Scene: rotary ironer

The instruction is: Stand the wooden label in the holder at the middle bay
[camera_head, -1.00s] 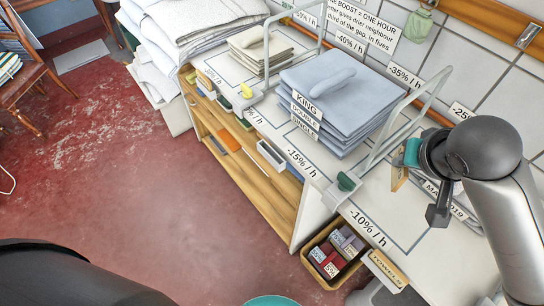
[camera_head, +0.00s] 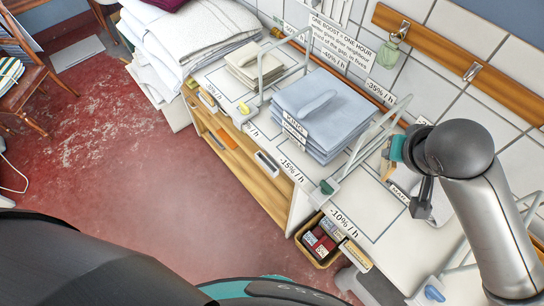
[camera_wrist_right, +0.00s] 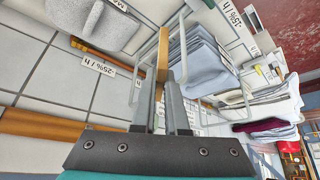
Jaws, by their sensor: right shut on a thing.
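The wooden label (camera_wrist_right: 163,52) is a narrow strip of light wood between the two fingers of my right gripper (camera_wrist_right: 163,82) in the right wrist view. The fingers are shut on it. In the head view, a small tan part of the label (camera_head: 386,170) shows below the teal band of my right wrist, above the counter and right of the blue linen stack. My right fingers are mostly hidden there. The middle bay (camera_head: 345,170) holds the folded blue linen (camera_head: 322,108). I cannot make out its holder. My left gripper is not in view.
A TOWELS plate (camera_head: 356,255) sits at the front edge. A box of small packs (camera_head: 318,243) is below. The tiled wall is close behind.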

